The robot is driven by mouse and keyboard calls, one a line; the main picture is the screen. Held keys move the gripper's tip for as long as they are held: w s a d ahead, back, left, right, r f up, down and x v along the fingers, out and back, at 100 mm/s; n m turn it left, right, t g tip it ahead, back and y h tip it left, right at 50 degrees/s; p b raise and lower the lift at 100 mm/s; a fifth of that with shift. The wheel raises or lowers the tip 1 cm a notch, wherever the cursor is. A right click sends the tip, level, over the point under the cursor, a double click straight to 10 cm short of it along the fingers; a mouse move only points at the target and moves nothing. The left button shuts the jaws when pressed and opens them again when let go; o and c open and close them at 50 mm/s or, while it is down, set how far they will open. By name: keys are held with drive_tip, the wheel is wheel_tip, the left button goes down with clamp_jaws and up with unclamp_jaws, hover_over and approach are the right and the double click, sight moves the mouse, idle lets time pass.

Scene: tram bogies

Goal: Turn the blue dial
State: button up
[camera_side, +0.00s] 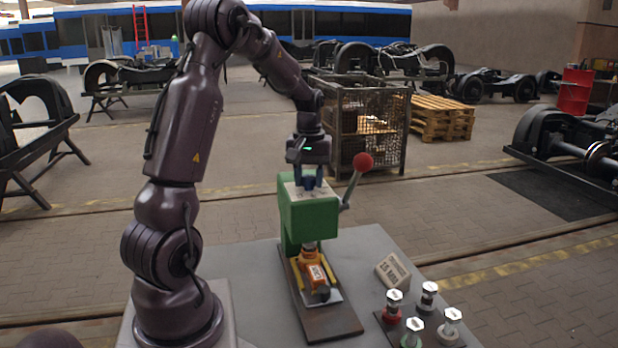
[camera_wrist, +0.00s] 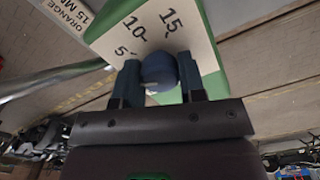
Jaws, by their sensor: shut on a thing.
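The blue dial (camera_wrist: 158,72) is round and sits on the white scale plate (camera_wrist: 125,30), marked 5, 10 and 15, on top of the green press (camera_side: 310,217). My gripper (camera_wrist: 158,68) is shut on the dial, with one dark finger on each side of it. In the side view my gripper (camera_side: 308,180) points straight down at the top of the press, and the dial is hard to tell from the fingers. I cannot see a pointer on the dial, so its setting is unclear.
A lever with a red ball (camera_side: 362,162) rises close to the right of my gripper. An orange part (camera_side: 318,277) lies under the press. A card reading 15 MM (camera_side: 393,270) and several capped pieces (camera_side: 414,328) stand at the right of the grey table (camera_side: 262,312).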

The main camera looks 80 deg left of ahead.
sight(309, 176)
drive_tip(key=m, duration=1.1)
drive_tip(key=shift+m, duration=0.4)
drive_tip(key=m, duration=0.5)
drive_tip(key=shift+r+m, duration=0.1)
drive_tip(key=shift+m, duration=0.2)
drive_tip(key=m, duration=0.5)
drive_tip(key=o, duration=0.9)
wheel_tip(309, 176, up, 13)
drive_tip(key=shift+f, duration=0.1)
